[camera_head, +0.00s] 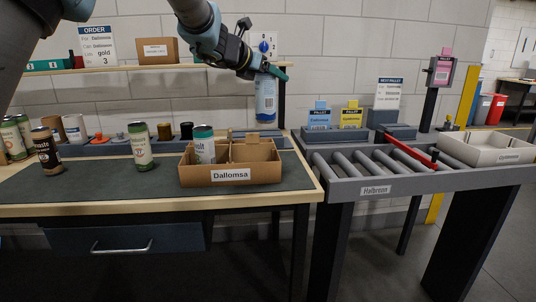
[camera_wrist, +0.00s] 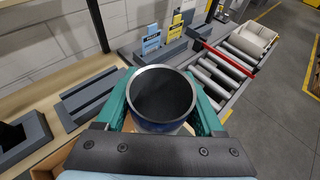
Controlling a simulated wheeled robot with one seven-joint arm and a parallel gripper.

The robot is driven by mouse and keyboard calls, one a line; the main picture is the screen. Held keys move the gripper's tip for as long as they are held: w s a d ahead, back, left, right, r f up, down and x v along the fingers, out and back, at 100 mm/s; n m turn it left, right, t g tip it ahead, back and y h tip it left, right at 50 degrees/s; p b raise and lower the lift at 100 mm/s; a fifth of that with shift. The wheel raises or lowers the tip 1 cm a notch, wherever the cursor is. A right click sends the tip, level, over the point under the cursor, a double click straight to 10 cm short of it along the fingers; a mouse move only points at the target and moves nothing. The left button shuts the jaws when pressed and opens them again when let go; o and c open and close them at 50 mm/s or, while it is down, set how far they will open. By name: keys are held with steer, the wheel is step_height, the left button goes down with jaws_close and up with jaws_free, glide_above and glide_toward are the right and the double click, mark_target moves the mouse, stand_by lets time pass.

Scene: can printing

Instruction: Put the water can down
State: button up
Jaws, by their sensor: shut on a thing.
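The water can (camera_head: 266,98) is blue and white and hangs upright in my gripper (camera_head: 268,72), above the right end of the bench. In the wrist view the can (camera_wrist: 162,95) shows its dark top with a silver rim, between the green fingers of my gripper (camera_wrist: 165,100). My gripper is shut on it. The cardboard box labelled Dallomsa (camera_head: 230,174) sits on the bench below and to the left of the can. One can with a teal top (camera_head: 203,146) stands in its left part; the rest of its inside is partly hidden.
A green and white can (camera_head: 141,147) and a brown can (camera_head: 46,151) stand on the dark mat (camera_head: 110,180). A roller conveyor (camera_head: 375,162) lies to the right, with a red bar (camera_head: 410,151) and a white tray (camera_head: 480,150). Blue and yellow cards stand behind it.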

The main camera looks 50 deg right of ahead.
step_height(320, 180, down, 16)
steer(key=shift+f, duration=0.4)
steer(key=o, duration=1.3)
steer(key=b+v, duration=0.3)
steer(key=v, duration=0.9)
steer(key=shift+r, duration=0.25)
